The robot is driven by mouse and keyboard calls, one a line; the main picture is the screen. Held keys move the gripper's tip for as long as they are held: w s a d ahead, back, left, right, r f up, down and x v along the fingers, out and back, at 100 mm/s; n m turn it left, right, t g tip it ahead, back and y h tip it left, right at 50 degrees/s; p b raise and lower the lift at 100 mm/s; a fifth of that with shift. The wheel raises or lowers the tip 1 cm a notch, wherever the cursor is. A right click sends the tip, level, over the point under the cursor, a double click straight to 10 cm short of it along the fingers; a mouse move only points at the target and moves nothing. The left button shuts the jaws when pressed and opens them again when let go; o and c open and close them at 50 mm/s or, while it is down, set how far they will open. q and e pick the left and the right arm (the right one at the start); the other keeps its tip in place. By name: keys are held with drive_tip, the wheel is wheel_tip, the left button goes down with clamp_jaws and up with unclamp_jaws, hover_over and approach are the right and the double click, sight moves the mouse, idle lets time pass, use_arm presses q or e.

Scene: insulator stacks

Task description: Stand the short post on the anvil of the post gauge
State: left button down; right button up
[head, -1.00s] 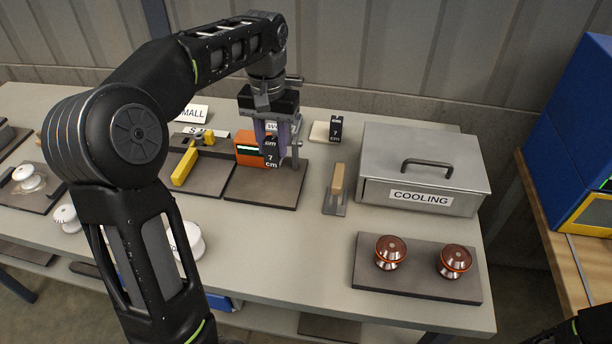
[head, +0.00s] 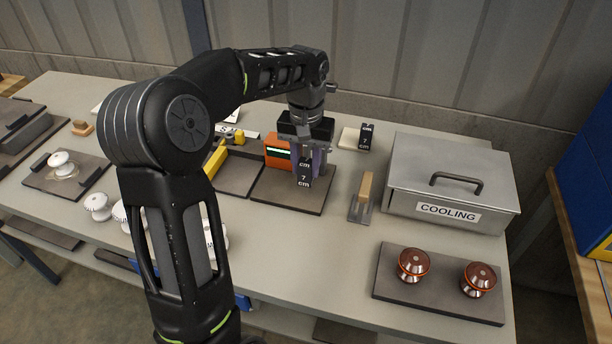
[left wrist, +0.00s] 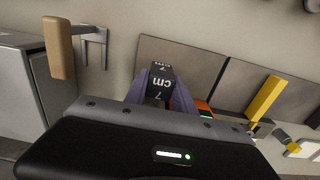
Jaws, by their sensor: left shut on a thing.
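The short post (head: 303,178) is a dark block marked "7 cm". My left gripper (head: 308,160) is shut on it with purple fingers and points down. The post looks upright in front of and to the right of the post gauge (head: 277,148), an orange box with a lit green display on a dark plate. The anvil is hidden behind the post and fingers, and I cannot tell whether the post touches it. In the left wrist view the post (left wrist: 158,85) sits between the fingers (left wrist: 160,92), and a little of the orange gauge shows beside it. My right gripper is out of view.
Another dark "7 cm" block (head: 366,138) stands by a pale pad at the back. A wooden-handled tool (head: 363,193) and a grey COOLING box (head: 450,190) are to the right. Brown insulators stand on a tray (head: 440,302) in front. A yellow-handled device (head: 214,160) is left of the gauge.

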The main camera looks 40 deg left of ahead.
sight(306, 177)
use_arm(q)
drive_tip(key=shift+f, duration=1.85)
drive_tip(key=shift+f, duration=0.15)
drive_tip(key=c, duration=1.1)
unclamp_jaws()
drive_tip(key=shift+o, duration=0.2)
wheel_tip(306, 177, up, 12)
drive_tip(key=shift+r+p, duration=0.15)
drive_tip(key=shift+p, duration=0.35)
